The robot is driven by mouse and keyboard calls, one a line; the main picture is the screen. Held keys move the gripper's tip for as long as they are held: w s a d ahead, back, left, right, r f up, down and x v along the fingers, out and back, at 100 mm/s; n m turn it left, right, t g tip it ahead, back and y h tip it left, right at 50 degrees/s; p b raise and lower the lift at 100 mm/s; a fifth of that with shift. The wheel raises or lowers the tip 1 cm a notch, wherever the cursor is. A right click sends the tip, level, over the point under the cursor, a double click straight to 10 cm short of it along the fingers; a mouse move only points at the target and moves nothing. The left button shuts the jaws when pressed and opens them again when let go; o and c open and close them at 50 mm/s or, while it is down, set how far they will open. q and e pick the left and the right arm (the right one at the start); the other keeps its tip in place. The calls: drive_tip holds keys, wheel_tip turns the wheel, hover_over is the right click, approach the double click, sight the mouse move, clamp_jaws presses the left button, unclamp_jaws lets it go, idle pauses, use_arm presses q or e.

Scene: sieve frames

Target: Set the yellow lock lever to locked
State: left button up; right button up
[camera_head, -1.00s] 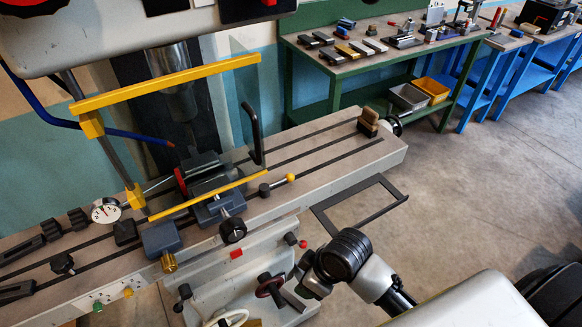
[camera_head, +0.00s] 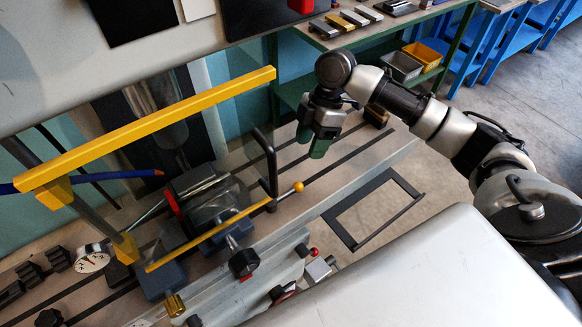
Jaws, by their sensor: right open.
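The lock lever, a short dark rod with a yellow ball knob (camera_head: 299,187), sits at the milling machine table's slots, just right of the guard's lower yellow bar. Its knob points to the upper right, and no locked or unlocked marking is readable. My right gripper (camera_head: 312,143) hangs above the table, above and slightly right of the knob in the picture and apart from it. Its green-tipped fingers point down, are open and hold nothing. My left gripper is not in view.
A clear guard with a yellow upper bar (camera_head: 150,125) and a black upright handle (camera_head: 268,160) stands left of the lever. A vise (camera_head: 205,195) sits behind it. A dark rectangular frame (camera_head: 373,208) juts out at the table's front. The floor at right is clear.

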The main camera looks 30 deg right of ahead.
sight(299, 183)
drive_tip(key=f, duration=0.1)
drive_tip(key=s+a+f, duration=0.1)
drive_tip(key=s+a+f+p, duration=0.1)
drive_tip(key=shift+s+f, duration=0.2)
drive_tip(key=f, duration=0.1)
drive_tip(key=a+f, duration=0.1)
drive_tip(key=f, duration=0.1)
drive_tip(key=shift+w+p, duration=0.1)
drive_tip(key=shift+p, duration=0.25)
drive_tip(key=x, duration=0.2)
drive_tip(key=shift+f, duration=0.25)
drive_tip(key=shift+a+f, duration=0.1)
drive_tip(key=shift+f, duration=0.05)
drive_tip(key=shift+c, duration=0.3)
drive_tip(key=c, duration=0.5)
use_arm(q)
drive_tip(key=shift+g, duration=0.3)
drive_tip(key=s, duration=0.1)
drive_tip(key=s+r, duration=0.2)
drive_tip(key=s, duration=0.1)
use_arm(e)
clamp_jaws()
